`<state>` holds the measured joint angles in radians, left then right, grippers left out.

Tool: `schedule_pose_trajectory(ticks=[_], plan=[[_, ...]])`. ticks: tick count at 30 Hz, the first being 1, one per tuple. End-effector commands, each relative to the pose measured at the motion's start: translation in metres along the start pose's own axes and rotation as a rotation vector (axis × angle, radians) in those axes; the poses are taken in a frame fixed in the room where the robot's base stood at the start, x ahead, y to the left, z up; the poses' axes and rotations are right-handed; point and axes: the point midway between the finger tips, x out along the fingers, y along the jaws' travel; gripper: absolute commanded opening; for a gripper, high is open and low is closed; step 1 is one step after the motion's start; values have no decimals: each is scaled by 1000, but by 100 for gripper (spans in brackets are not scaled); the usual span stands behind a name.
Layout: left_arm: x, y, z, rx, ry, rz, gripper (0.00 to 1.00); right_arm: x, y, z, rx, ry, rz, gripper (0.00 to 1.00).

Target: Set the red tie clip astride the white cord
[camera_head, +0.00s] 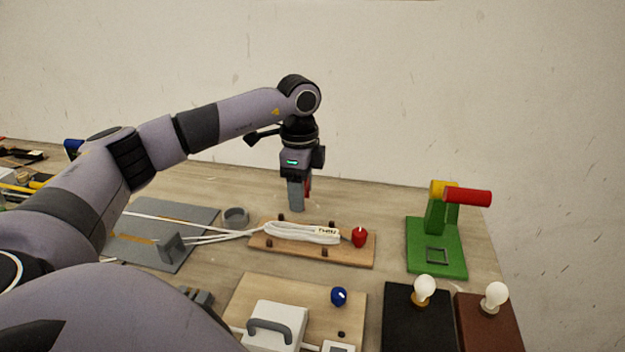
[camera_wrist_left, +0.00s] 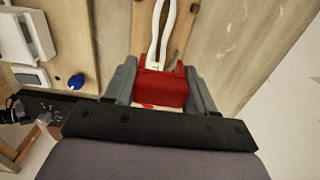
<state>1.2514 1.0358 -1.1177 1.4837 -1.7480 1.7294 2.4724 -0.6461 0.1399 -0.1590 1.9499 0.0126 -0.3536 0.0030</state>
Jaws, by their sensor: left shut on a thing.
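My left gripper (camera_head: 297,207) points down in the head view, just behind the wooden cord board (camera_head: 345,256). It is shut on the red tie clip (camera_wrist_left: 160,88), held between the two grey fingers in the left wrist view. Only a sliver of the clip's red shows beside the fingers in the head view. The white cord (camera_head: 298,233) lies bundled in long loops on the board, with a small lettered tag on it. In the left wrist view the cord (camera_wrist_left: 154,40) runs out beyond the clip; I cannot tell whether they touch. My right gripper is not in view.
A red knob (camera_head: 359,238) sits at the board's right end, with small pegs around the cord. A grey ring (camera_head: 236,217) and grey mat (camera_head: 199,222) lie left. A green stand (camera_head: 435,258) is right; two bulbs (camera_head: 424,289) (camera_head: 496,296) stand in front.

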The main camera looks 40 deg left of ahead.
Motion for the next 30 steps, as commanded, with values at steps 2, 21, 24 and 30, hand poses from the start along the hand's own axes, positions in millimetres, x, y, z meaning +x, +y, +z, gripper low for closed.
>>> schedule_pose_trajectory(ticks=[2, 21, 24, 30], plan=[[2, 0, 0, 0, 0, 0, 26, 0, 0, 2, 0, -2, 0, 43], [48, 0, 0, 0, 0, 0, 26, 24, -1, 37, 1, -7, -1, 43], [50, 0, 0, 0, 0, -1, 26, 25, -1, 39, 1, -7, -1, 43], [50, 0, 0, 0, 1, -1, 26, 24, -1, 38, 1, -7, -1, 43]])
